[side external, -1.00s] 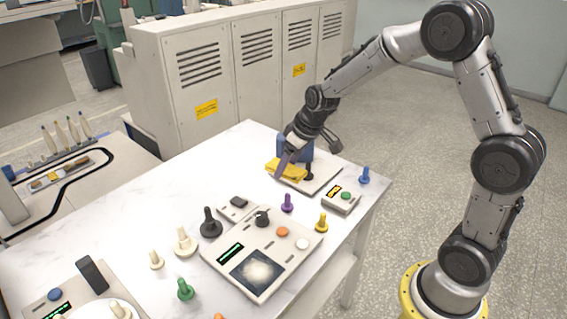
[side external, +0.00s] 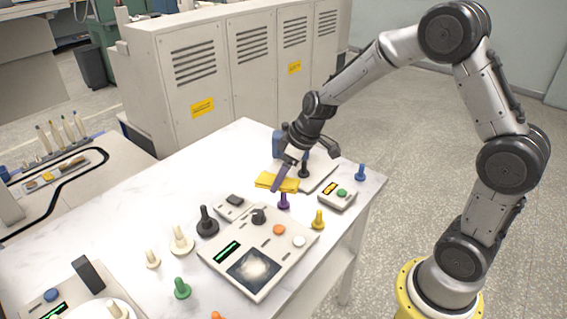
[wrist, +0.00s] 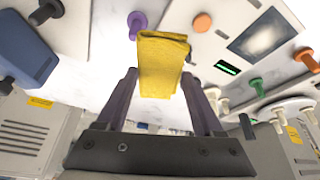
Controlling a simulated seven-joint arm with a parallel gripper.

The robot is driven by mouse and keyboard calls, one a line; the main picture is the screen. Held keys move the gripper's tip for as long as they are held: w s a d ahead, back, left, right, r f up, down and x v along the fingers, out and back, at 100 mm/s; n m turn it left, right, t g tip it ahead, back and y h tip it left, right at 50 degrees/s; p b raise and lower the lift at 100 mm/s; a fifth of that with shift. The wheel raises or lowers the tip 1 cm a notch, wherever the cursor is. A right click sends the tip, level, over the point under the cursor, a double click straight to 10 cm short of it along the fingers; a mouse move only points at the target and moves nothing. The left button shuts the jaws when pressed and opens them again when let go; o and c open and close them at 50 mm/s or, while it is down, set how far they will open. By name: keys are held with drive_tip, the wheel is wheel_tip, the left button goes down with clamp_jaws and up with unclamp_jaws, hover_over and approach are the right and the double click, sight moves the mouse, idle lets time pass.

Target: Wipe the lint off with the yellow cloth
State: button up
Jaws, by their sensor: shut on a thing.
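The folded yellow cloth (side external: 266,182) is pinched between the two purple fingers of my gripper (side external: 281,182), over the white table. In the wrist view the cloth (wrist: 162,70) hangs past the fingertips. A pale smudge of lint (side external: 255,266) covers the middle of a dark square panel on the large grey console. In the wrist view this lint (wrist: 262,34) lies to the upper right of the cloth. The cloth is apart from the panel. Part of the cloth is behind a finger in the side view.
A purple peg (side external: 284,201) stands between the cloth and the console (side external: 215,256). Black (side external: 207,224), cream (side external: 181,241), yellow (side external: 318,220) and green (side external: 182,288) pegs stand around the console. A light plate (side external: 322,170) and a blue block (side external: 278,143) are behind my gripper.

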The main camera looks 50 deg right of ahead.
sight(263, 261)
drive_tip(key=s+a+f+n+g+y, duration=0.15)
drive_tip(key=s+a+n, duration=0.5)
drive_tip(key=a, duration=0.75)
drive_tip(key=shift+m, duration=0.55)
drive_tip(key=shift+s+a+f, duration=0.1)
drive_tip(key=shift+s+f, duration=0.1)
drive_tip(key=shift+f, duration=1.05)
drive_tip(key=shift+s+d+f, duration=0.1)
drive_tip(key=shift+s+f, duration=0.05)
drive_tip(key=shift+f, duration=1.15)
drive_tip(key=shift+s+a+f, duration=0.1)
drive_tip(key=shift+s+f, duration=0.1)
drive_tip(key=shift+f, duration=1.05)
drive_tip(key=shift+a+f, duration=0.15)
drive_tip(key=shift+a, duration=0.15)
drive_tip(key=shift+a+f, duration=0.1)
drive_tip(key=shift+a, duration=0.3)
drive_tip(key=shift+c, duration=0.5)
drive_tip(key=shift+a, duration=3.15)
drive_tip(key=shift+d, duration=3.8)
drive_tip(key=shift+s, duration=0.1)
drive_tip(key=shift+a, duration=3.7)
drive_tip(key=shift+d, duration=3.85)
wheel_tip(263, 261, up, 8)
drive_tip(key=shift+a, duration=0.1)
